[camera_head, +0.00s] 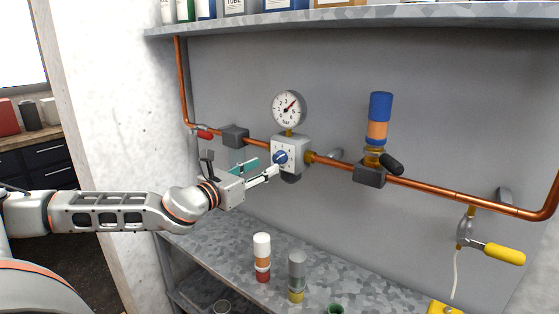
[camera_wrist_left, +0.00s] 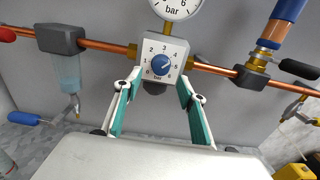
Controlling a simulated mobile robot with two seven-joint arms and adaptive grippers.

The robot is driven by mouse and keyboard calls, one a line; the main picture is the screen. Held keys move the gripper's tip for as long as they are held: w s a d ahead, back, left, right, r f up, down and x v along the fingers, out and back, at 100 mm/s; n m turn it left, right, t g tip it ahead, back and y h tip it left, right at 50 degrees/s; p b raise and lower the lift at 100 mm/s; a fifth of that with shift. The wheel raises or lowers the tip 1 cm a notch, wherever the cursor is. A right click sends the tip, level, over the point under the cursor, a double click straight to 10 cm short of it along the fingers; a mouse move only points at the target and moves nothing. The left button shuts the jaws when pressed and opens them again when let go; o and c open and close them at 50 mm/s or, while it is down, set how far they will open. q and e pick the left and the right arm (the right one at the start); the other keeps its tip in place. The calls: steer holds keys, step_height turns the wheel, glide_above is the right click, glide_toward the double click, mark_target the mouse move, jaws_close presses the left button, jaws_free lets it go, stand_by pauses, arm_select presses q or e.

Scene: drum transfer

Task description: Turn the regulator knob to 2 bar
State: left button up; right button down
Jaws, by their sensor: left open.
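The blue regulator knob (camera_head: 280,157) sits on a grey regulator block (camera_head: 296,142) on the copper pipe. In the left wrist view the knob (camera_wrist_left: 160,65) has a number scale in bar around it, and its light mark seems to point to the upper right, near 4 to 5. The round white pressure gauge (camera_head: 288,108) stands above the block; its red needle points to the upper right. My left gripper (camera_head: 262,174) is open in front of the block. In the wrist view its fingers (camera_wrist_left: 160,88) spread on both sides below the knob, apart from it. My right gripper is not in view.
A red-handled valve (camera_head: 203,133) is left of the block. A blue-and-orange cylinder (camera_head: 379,120) stands on the pipe to the right, with a yellow-handled valve (camera_head: 503,254) beyond. Several bottles, such as a white-capped one (camera_head: 262,256), stand on the metal bench (camera_head: 225,243) below.

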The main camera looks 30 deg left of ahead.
mark_target(276, 161)
arm_select(q)
steer(key=w, duration=0.5)
steer(key=shift+w+d+p, duration=0.25)
steer(key=shift+w+p, duration=0.1)
steer(key=c, duration=1.1)
